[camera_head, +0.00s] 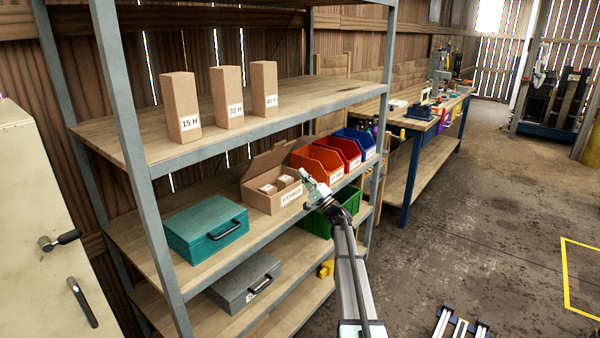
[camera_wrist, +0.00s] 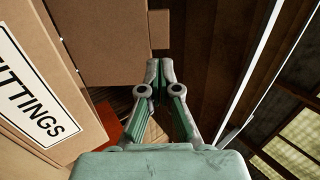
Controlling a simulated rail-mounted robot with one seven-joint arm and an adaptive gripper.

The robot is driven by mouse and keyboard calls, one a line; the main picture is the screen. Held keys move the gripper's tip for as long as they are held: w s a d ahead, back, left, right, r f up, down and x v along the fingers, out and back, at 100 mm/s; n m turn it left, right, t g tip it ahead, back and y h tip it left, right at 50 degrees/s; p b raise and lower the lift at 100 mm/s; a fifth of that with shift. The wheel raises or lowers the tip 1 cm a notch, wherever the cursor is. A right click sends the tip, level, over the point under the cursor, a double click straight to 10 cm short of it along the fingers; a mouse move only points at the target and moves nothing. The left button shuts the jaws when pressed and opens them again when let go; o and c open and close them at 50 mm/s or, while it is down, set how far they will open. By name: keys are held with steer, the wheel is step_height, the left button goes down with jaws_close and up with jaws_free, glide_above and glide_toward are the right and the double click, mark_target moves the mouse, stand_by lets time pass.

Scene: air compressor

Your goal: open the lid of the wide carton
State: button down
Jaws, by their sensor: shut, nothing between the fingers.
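The wide carton (camera_head: 262,200), brown and labelled FITTINGS, sits on the middle shelf. Its lid (camera_head: 268,157) is raised and tilts up over the back, and small pale boxes (camera_head: 275,186) show inside. In the wrist view the labelled front (camera_wrist: 35,85) fills the left side, with a brown panel, apparently the lid (camera_wrist: 100,40), above it. My gripper (camera_head: 303,173) is at the carton's right end, near its upper edge. In the wrist view my gripper (camera_wrist: 160,66) is shut and empty, with its tips close to a brown edge. Contact cannot be told.
A teal case (camera_head: 205,232) stands left of the carton. Orange (camera_head: 316,162), red and blue bins stand close on its right. Three tall cartons (camera_head: 228,98) stand on the shelf above. A green crate (camera_head: 340,205) and a grey case (camera_head: 245,285) are below.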

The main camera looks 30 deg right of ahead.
mark_target(279, 146)
steer(key=p+x, duration=0.3)
steer(key=x, duration=0.9)
